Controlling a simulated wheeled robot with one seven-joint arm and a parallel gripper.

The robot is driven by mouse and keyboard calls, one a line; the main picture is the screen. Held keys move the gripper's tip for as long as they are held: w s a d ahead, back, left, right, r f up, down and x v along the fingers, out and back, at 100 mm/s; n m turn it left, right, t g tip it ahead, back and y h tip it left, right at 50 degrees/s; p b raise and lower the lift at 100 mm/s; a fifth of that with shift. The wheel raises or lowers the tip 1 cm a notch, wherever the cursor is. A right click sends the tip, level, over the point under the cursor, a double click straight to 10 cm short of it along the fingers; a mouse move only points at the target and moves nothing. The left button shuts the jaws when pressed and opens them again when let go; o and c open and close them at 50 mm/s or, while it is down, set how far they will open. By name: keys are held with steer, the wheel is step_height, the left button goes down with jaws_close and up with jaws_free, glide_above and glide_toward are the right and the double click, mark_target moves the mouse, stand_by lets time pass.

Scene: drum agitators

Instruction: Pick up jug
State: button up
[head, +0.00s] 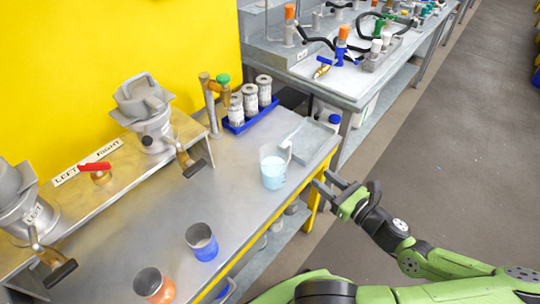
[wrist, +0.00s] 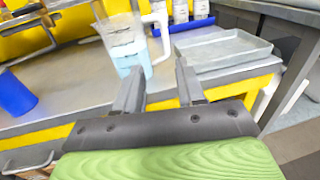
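The jug (head: 273,171) is a clear beaker-like vessel holding pale blue liquid. It stands upright on the metal bench near its front edge, with its handle at its right side in the head view. My gripper (head: 325,185) is open and empty, just off the bench's front edge, to the right of the jug and apart from it. In the wrist view the jug (wrist: 128,55) stands beyond the fingers, with its white handle on the right. The gripper (wrist: 160,85) points toward the jug, its two fingers spread.
A shallow grey tray (head: 310,140) lies right behind the jug. A blue rack (head: 250,115) with white cans stands farther back. A blue cup (head: 202,242) and an orange cup (head: 154,285) stand to the left. Metal funnels and valves line the wall. Bench between cups and jug is clear.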

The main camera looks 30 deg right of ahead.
mark_target(290, 148)
steer(key=shift+m, duration=0.3)
steer(key=w+b, duration=0.1)
steer(key=w, duration=0.4)
steer(key=w+a+b, duration=0.1)
steer(key=w, duration=0.4)
steer(key=w+b, duration=0.1)
steer(key=w, duration=0.4)
steer(key=shift+w+a+b, duration=0.3)
steer(key=shift+w+a, duration=0.05)
steer(key=shift+s+r, duration=0.1)
jaws_close()
